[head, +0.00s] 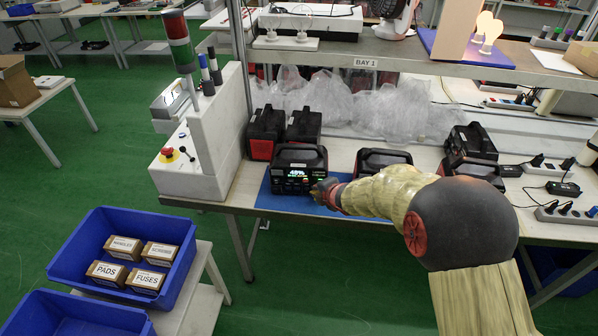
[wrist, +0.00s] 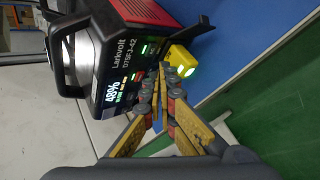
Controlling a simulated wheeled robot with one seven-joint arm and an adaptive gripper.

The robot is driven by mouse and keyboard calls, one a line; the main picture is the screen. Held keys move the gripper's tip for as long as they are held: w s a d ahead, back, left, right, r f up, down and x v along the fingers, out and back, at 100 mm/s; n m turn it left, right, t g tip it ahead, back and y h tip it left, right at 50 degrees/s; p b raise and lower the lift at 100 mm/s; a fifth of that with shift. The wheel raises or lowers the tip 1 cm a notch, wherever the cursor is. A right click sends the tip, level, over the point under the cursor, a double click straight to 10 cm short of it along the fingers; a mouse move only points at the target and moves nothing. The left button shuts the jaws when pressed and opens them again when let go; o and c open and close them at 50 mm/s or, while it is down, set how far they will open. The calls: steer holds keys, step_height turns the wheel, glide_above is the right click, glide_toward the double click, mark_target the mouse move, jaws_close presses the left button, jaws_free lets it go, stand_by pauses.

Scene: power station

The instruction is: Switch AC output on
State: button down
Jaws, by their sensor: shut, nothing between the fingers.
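The black power station (head: 300,160) stands on a blue mat (head: 345,207) on the bench, its lit display reading about 48 or 49%. In the wrist view the station (wrist: 125,50) appears turned on its side, with "Larkvolt" lettering and small green, orange and red lit marks on its front panel. My gripper (head: 320,188) is at the right part of that front. In the wrist view my gripper (wrist: 162,72) has its fingertips together and empty, close to the panel. Contact cannot be told.
A yellow block with a glowing face (wrist: 180,60) sits by the panel beside my fingertips. A white cabinet with a red stop button (head: 169,154) stands left. Other black-and-red units (head: 380,160) stand behind and right. A shelf (head: 400,55) runs above the bench.

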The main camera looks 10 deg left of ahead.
steer(key=shift+s+d+b, duration=0.1)
steer(key=shift+s+b, duration=1.35)
steer(key=shift+s, duration=1.3)
steer(key=s+d+f+m+g+h, duration=0.2)
steer(key=s+d+f+m+h, duration=0.15)
steer(key=d+f+m, duration=0.2)
steer(key=s+d+r+m+g+h, duration=0.2)
steer(key=s+d+r+m, duration=0.4)
steer(key=s+d+m, duration=0.3)
steer(key=s+d+r+m+p, duration=0.1)
steer(key=s+d+r+m, duration=0.1)
steer(key=s+r, duration=0.5)
steer(key=s+d+r+m+y+p, duration=0.1)
steer(key=s+d+r+m, duration=0.1)
steer(key=s+r+m, duration=0.3)
steer(key=s+d+r+m+p, duration=0.1)
steer(key=s+r+m, duration=0.3)
steer(key=s+r, duration=0.6)
steer(key=shift+s+d+r+t, duration=0.25)
steer(key=shift+d+r+t, duration=0.15)
steer(key=shift+d, duration=0.1)
